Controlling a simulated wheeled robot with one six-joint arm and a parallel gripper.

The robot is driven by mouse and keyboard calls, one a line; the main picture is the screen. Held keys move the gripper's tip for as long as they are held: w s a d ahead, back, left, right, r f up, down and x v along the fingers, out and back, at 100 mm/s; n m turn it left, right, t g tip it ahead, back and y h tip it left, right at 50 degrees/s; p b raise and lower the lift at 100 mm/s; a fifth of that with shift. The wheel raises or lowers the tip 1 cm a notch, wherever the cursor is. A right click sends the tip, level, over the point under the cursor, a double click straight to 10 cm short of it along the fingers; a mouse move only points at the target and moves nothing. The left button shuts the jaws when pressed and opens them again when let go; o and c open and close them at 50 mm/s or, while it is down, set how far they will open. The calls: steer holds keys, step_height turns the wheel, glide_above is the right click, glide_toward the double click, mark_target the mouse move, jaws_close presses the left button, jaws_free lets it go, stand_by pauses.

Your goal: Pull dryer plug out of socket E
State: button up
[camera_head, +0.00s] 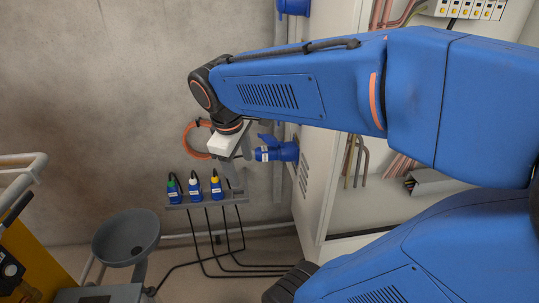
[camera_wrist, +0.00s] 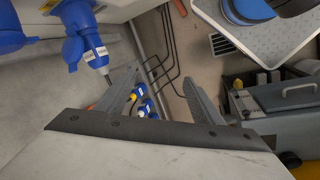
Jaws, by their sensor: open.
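A blue plug (camera_head: 264,153) with a white label sits in a blue socket (camera_head: 286,151) on the side of the pale cabinet. The socket letter and label text are too small to read. In the wrist view the labelled plug (camera_wrist: 96,55) is at upper left, with its cable end pointing down, and the blue socket (camera_wrist: 75,16) is above it. My gripper (camera_head: 240,168) is open and empty, close to the plug's left end in the head view. In the wrist view my gripper (camera_wrist: 162,75) has its fingers apart, and the plug is outside them, left of the left finger.
An orange coil (camera_head: 189,142) hangs on the wall. A grey funnel (camera_head: 124,238) stands at lower left. The cabinet (camera_head: 318,180) is close on the right.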

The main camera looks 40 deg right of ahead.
steer(key=w+d+r+n+g+h, duration=0.1)
steer(key=w+d+n+g+h, duration=0.15)
steer(key=w+d, duration=0.3)
steer(key=n+g+h, duration=0.2)
steer(key=n+g, duration=0.1)
steer(key=g, duration=0.1)
glide_toward(270, 148)
steer(key=shift+s+d+f, duration=0.25)
steer(key=shift+d+f, duration=0.15)
steer(key=shift+f, duration=0.15)
steer(key=shift+x, duration=4.45)
steer(key=shift+s+a, duration=0.1)
